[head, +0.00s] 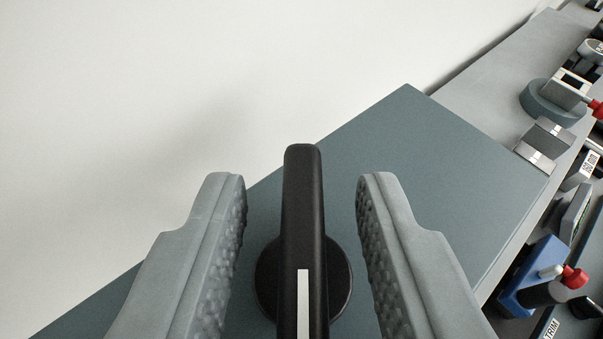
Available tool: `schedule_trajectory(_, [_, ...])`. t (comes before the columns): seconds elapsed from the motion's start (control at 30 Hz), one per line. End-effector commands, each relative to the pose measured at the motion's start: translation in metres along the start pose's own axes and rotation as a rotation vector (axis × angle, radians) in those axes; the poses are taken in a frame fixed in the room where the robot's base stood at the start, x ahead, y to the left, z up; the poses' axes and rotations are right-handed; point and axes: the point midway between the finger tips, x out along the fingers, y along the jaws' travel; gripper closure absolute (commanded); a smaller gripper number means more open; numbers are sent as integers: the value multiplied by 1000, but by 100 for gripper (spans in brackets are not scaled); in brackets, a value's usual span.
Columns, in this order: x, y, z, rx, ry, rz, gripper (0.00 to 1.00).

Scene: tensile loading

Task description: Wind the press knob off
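The press knob (303,215) is a black bar handle with a white stripe, on a round black base (340,285). It is mounted on a blue-grey panel (400,150) and stands at the bottom middle of the head view. My gripper (301,185) is open, with one grey textured finger on each side of the knob's bar. A clear gap shows between the bar and each finger, so neither touches it. The bar points straight up the picture, in line with the fingers. Its lower end is cut off by the picture's bottom edge.
On the right, a grey bench surface (500,60) carries a round blue-grey base with a metal block (552,100) and a metal block pair (543,145). A blue fixture with a red knob (540,280) sits at lower right. The pale wall (130,110) at left is bare.

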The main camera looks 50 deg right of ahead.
Motion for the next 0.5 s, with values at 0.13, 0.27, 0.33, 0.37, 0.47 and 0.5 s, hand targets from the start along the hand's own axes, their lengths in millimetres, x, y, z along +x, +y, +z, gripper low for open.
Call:
schedule_trajectory(0.13, [2, 0, 0, 0, 0, 0, 67])
schedule_trajectory(0.27, [2, 0, 0, 0, 0, 0, 67])
schedule_trajectory(0.33, [2, 0, 0, 0, 0, 0, 77])
schedule_trajectory(0.37, [2, 0, 0, 0, 0, 0, 83])
schedule_trajectory(0.47, [2, 0, 0, 0, 0, 0, 100])
schedule_trajectory(0.5, [2, 0, 0, 0, 0, 0, 100])
